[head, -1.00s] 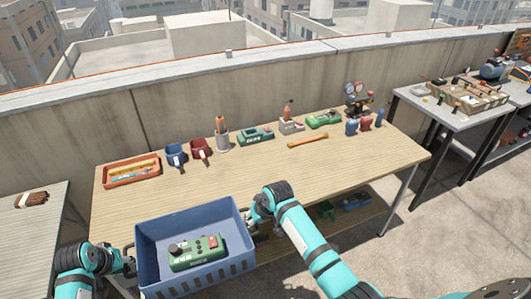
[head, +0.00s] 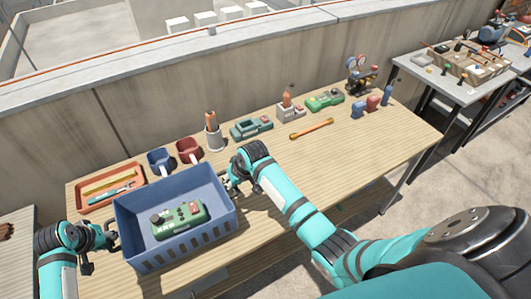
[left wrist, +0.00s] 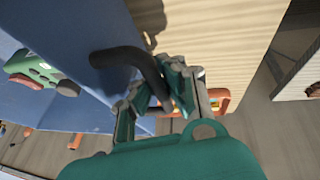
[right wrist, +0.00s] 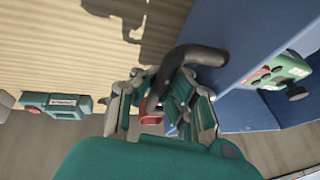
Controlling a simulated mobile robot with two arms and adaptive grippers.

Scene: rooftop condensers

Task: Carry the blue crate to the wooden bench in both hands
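The blue crate (head: 170,248) is over the front left part of the wooden bench (head: 330,165), roughly level. I cannot tell whether its base touches the top. A green device (head: 180,220) with dark knobs lies inside it. My left gripper (head: 108,238) is at the crate's left end; in the left wrist view its fingers (left wrist: 160,98) are closed around a black handle (left wrist: 125,58). My right gripper (head: 230,183) is at the right end; in the right wrist view its fingers (right wrist: 165,98) are closed around the other black handle (right wrist: 200,54). The crate's underside is hidden.
A cup with a tool (head: 213,135), a teal device (head: 250,128) and an orange-handled tool (head: 311,129) lie further right. The bench's right front is clear.

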